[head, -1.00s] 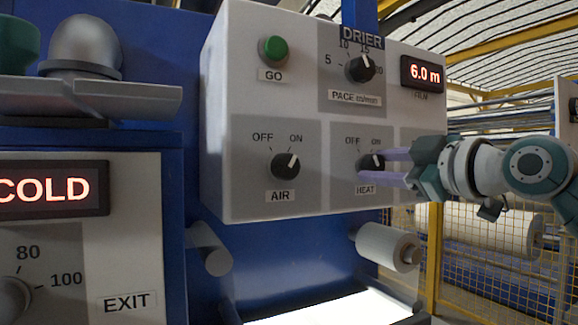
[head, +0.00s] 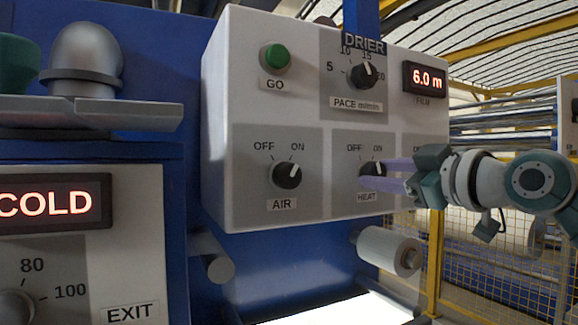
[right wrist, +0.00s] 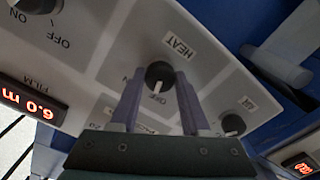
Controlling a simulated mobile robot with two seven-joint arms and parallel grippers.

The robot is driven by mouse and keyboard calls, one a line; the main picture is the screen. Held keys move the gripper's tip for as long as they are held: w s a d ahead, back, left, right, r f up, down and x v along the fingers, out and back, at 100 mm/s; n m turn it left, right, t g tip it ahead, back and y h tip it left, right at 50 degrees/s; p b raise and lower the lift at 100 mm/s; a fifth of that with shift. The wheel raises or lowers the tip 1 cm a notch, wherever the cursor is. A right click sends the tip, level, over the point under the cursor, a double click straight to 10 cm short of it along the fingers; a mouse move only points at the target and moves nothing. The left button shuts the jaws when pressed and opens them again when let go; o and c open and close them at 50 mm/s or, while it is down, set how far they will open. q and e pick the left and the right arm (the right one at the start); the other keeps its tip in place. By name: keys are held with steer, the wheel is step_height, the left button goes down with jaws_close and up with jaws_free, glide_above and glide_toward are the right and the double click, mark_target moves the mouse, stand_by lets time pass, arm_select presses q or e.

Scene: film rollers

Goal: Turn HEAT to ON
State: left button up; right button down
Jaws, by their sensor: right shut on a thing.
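The black HEAT knob (head: 370,170) is on the grey drier panel (head: 240,90), under its OFF and ON marks, in the head view. My right gripper (head: 372,176) comes in from the right, its two purple fingers shut on the knob. In the right wrist view the HEAT knob (right wrist: 158,74) sits between the fingertips of the right gripper (right wrist: 160,88). Its white pointer there appears turned toward OFF. In the head view the fingers partly hide the knob. My left gripper is not in view.
The AIR knob (head: 287,175) is left of HEAT and points toward ON. Above are the green GO button (head: 275,57), the PACE knob (head: 362,75) and the 6.0 m display (head: 426,78). A white roller (head: 388,250) lies below the panel. A COLD display (head: 45,203) is at left.

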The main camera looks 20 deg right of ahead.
steer(key=m+p, duration=0.3)
steer(key=m, duration=0.2)
steer(key=shift+r+m, duration=0.1)
steer(key=shift+m, duration=0.2)
steer(key=shift+m+p, duration=1.05)
steer(key=shift+m, duration=1.05)
steer(key=shift+c, duration=1.9)
jaws_free()
steer(key=shift+s, duration=0.1)
steer(key=s, duration=0.9)
steer(key=shift+s+d, duration=0.35)
steer(key=shift+d, duration=0.05)
